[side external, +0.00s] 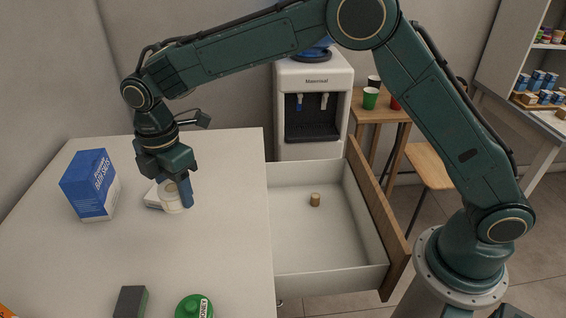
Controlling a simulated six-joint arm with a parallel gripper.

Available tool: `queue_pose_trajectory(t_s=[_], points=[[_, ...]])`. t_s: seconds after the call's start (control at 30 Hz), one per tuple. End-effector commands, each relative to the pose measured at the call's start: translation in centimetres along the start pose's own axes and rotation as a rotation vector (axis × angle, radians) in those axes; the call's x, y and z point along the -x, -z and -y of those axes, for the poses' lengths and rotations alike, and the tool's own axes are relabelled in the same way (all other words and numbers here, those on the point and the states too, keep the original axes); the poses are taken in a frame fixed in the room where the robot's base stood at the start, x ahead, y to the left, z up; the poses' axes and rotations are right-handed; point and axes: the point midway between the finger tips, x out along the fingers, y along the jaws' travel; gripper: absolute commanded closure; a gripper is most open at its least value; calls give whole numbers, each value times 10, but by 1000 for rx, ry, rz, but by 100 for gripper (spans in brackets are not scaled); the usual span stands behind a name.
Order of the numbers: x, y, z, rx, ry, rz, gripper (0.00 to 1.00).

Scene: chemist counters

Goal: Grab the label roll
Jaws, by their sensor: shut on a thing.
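The label roll (171,204) is a white ring with a brown core, on or just above the white counter at the left. My gripper (178,193) points down at it from above, and its fingers are shut on the roll. One blue finger shows on the right side of the roll; the other finger is hidden. I cannot tell whether the roll touches the counter.
A white item (152,197) lies just left of the roll. A blue and white box (91,185) stands farther left. A green-lidded jar (194,307) and a dark block (131,302) are at the front. An open drawer (290,250) holds a small cork-like piece (315,200).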

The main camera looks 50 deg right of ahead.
Motion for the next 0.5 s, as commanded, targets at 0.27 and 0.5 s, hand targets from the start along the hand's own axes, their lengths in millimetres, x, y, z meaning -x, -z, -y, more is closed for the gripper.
queue_pose_trajectory(t_s=[0.27,0.5], points=[[57,0,0,0,-3,-1,74],[82,0,0,0,-1,0,74]])
